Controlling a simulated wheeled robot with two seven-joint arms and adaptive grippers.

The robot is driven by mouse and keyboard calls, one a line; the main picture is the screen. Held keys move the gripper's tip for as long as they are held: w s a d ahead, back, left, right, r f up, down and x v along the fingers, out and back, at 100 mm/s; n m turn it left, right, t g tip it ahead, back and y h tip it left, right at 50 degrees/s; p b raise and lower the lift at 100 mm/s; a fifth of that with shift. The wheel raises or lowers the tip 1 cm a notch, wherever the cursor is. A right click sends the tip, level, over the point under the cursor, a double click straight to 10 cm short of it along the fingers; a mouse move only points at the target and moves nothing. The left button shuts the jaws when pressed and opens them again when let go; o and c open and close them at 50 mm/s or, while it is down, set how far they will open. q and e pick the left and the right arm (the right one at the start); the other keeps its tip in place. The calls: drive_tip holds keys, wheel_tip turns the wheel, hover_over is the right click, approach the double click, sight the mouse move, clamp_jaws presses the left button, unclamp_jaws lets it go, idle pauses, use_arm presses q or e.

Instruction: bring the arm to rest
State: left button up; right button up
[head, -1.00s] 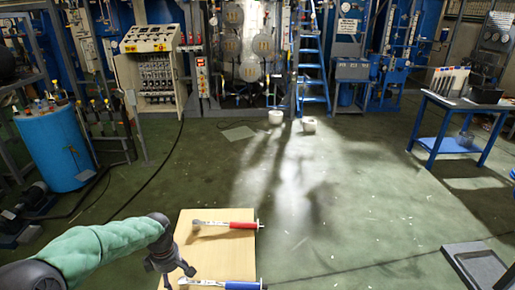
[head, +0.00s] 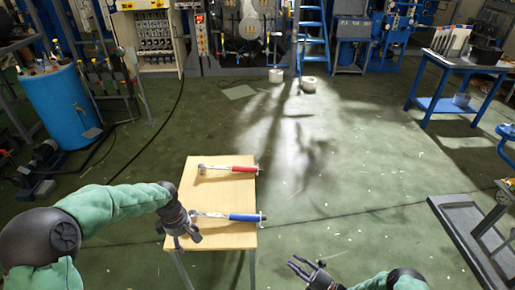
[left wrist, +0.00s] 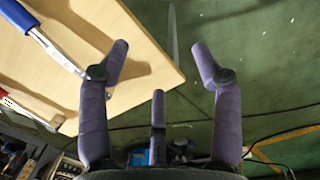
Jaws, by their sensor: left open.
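My left gripper (head: 182,238) hangs at the left front edge of the small wooden table (head: 225,185). In the left wrist view, its fingers (left wrist: 160,58) are spread with nothing between them, over the table's edge and the floor. A wrench with a red handle (head: 243,169) lies on the table's far part. A wrench with a blue handle (head: 244,217) lies nearer, its head end close to my left gripper. The blue handle shows at the upper left of the left wrist view (left wrist: 17,14). My right gripper (head: 310,270) is empty, fingers apart, low over the floor right of the table.
A blue drum (head: 55,105) stands at the left. A blue side table (head: 440,105) stands at the right back, and a dark low platform (head: 465,235) at the right front. White buckets (head: 308,84) stand near the blue ladder. The green floor in the middle is mostly clear.

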drive_tip(key=w+a+m+t+h+p, duration=0.1)
drive_tip(key=w+a+m+h+p, duration=0.1)
drive_tip(key=w+m+h, duration=0.6)
use_arm(q)
drive_tip(key=s+d+f+m+h+p, duration=0.1)
drive_tip(key=s+d+f+m+h, duration=0.2)
drive_tip(key=s+d+f+m, duration=0.75)
drive_tip(key=s+d+f+m+p, duration=0.2)
drive_tip(key=s+d+f+m, duration=0.1)
drive_tip(key=s, duration=0.7)
drive_tip(key=x, duration=0.2)
drive_tip(key=shift+d+f+p, duration=0.2)
drive_tip(key=shift+f+p, duration=0.05)
drive_tip(key=shift+p, duration=0.1)
use_arm(e)
drive_tip(key=s+a+m+g+h, duration=0.1)
drive_tip(key=s+m+g+h, duration=0.2)
drive_tip(key=s+m, duration=1)
drive_tip(key=s+a+m+g+h, duration=0.1)
drive_tip(key=s+m+g+h, duration=0.1)
drive_tip(key=s+m+g, duration=0.7)
drive_tip(key=s+m, duration=0.4)
drive_tip(key=s, duration=0.2)
drive_tip(key=shift+a+r+h, duration=0.35)
drive_tip(key=shift+r+h, duration=0.05)
